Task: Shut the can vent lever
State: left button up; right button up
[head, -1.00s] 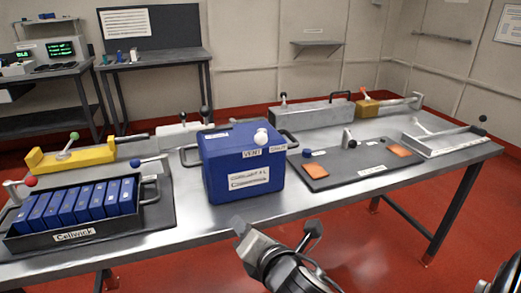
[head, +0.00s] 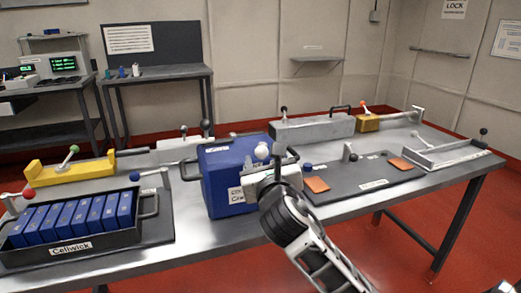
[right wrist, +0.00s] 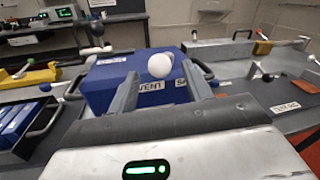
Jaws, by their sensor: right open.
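The blue can (head: 222,175) stands on the steel table and has a white ball knob (head: 262,151) on its top, the end of the vent lever. In the right wrist view the blue can (right wrist: 110,85) carries a "VENT" label (right wrist: 151,86) beside the white knob (right wrist: 160,66). My right gripper (head: 268,165) is open at the can's near right side. In its wrist view the two fingers of the gripper (right wrist: 160,88) point at the can's top, with the knob seen between them. Contact with the knob cannot be told. The lever's arm is mostly hidden. My left gripper is out of view.
A black tray of blue cells (head: 80,245) and a yellow fixture (head: 70,168) stand to the left. A dark mat with orange pads (head: 345,187) lies to the right. A grey metal block (head: 313,128) stands behind. The can has side handles.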

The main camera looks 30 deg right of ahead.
jog(key=x, duration=0.6)
jog(key=shift+s, duration=0.1)
grip_shut()
